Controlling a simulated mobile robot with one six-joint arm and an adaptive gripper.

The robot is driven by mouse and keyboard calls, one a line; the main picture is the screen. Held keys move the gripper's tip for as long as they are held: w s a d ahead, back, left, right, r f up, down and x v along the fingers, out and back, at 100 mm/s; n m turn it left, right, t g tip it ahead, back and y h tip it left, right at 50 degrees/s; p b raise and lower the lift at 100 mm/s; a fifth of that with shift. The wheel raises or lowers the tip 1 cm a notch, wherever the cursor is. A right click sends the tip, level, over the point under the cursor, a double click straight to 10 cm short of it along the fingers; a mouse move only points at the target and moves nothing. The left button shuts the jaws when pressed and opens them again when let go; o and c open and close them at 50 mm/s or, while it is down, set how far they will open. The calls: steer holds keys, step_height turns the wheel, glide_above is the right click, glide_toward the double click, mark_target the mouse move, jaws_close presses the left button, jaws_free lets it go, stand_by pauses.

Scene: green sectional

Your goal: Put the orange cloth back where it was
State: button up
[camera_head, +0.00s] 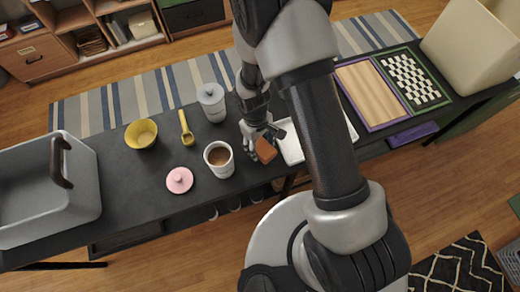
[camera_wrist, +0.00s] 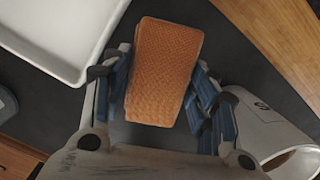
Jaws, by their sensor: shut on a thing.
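The orange cloth (camera_head: 265,150) is a folded, textured block near the front edge of the dark table, between the white cup and the white tray. In the wrist view the cloth (camera_wrist: 165,70) lies between the blue-padded fingers. My gripper (camera_head: 262,138) points down and is shut on the cloth; it also shows in the wrist view (camera_wrist: 160,95). I cannot tell whether the cloth touches the tabletop. My arm hides part of the table and tray.
The white tray (camera_head: 291,153) is right of the cloth, and a white cup of brown drink (camera_head: 219,171) is close on the left. A pink lid (camera_head: 179,180), yellow bowl (camera_head: 141,134), yellow scoop (camera_head: 186,130), lidded canister (camera_head: 212,103) and grey bin (camera_head: 40,205) stand further left. A checkered board (camera_head: 413,80) is right.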

mark_target(260, 150)
steer(key=shift+f+b, duration=0.55)
steer(key=shift+f, duration=1.4)
steer(key=shift+f, duration=0.1)
steer(key=o, duration=1)
steer(key=shift+o, duration=0.2)
steer(key=r+p, duration=0.1)
steer(key=r, duration=0.3)
steer(key=r+p, duration=0.1)
steer(key=r, duration=0.3)
steer(key=w+a+r+p, duration=0.1)
steer(key=r, duration=0.3)
steer(key=shift+w+r+p, duration=0.1)
steer(key=shift+r+p, duration=0.1)
steer(key=shift+p, duration=0.1)
